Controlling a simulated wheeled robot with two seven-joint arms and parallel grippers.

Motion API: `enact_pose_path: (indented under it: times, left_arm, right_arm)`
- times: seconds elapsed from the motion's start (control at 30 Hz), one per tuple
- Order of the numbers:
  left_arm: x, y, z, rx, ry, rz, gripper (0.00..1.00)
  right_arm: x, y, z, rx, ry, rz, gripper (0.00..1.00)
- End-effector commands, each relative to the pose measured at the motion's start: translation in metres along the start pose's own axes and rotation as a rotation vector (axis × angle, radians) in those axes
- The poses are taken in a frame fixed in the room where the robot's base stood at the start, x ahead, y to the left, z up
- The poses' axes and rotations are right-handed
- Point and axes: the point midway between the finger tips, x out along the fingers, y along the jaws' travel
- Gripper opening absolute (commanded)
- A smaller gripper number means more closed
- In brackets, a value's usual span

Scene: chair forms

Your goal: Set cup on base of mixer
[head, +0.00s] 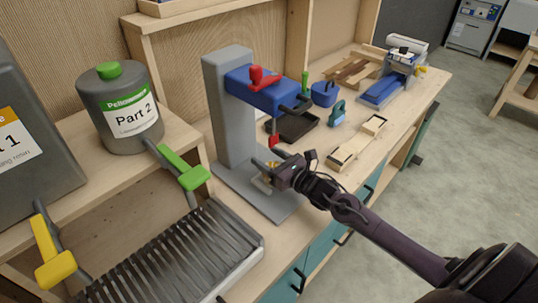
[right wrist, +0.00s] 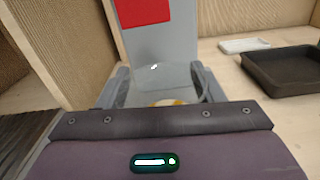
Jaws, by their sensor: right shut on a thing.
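The mixer (head: 232,105) is a tall grey column with a blue head (head: 265,92), a red knob on top and a red stirrer (head: 273,134) hanging under the head. Its flat grey base (head: 280,205) lies on the bench. My right gripper (head: 265,173) is shut on a clear cup (head: 263,185) with something yellowish in it, over the base and below the stirrer. The cup also shows between the fingers in the right wrist view (right wrist: 152,88). I cannot tell whether the cup touches the base. My left gripper is not in view.
A grey Part 2 container (head: 120,110) with a green tap stands on a raised shelf at left, beside a larger grey one. A ribbed grey tray (head: 175,260) lies in front. A black tray (head: 297,127), wooden forms (head: 357,142) and blue tools lie behind the mixer.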

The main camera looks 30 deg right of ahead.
Motion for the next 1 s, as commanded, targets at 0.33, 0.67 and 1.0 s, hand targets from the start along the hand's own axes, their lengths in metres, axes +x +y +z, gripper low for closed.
enact_pose_path:
  times: [0.33, 0.67, 1.0]
  left_arm:
    - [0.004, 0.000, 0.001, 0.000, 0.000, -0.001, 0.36]
    - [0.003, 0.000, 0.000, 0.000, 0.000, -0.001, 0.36]
    - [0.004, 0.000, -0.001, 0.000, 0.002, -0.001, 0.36]
  right_arm:
    - [0.000, 0.000, -0.004, -0.001, -0.002, 0.001, 0.47]
    - [0.000, 0.000, -0.003, 0.000, -0.001, 0.000, 0.82]
    - [-0.014, -0.001, -0.004, -0.002, 0.003, 0.000, 0.82]
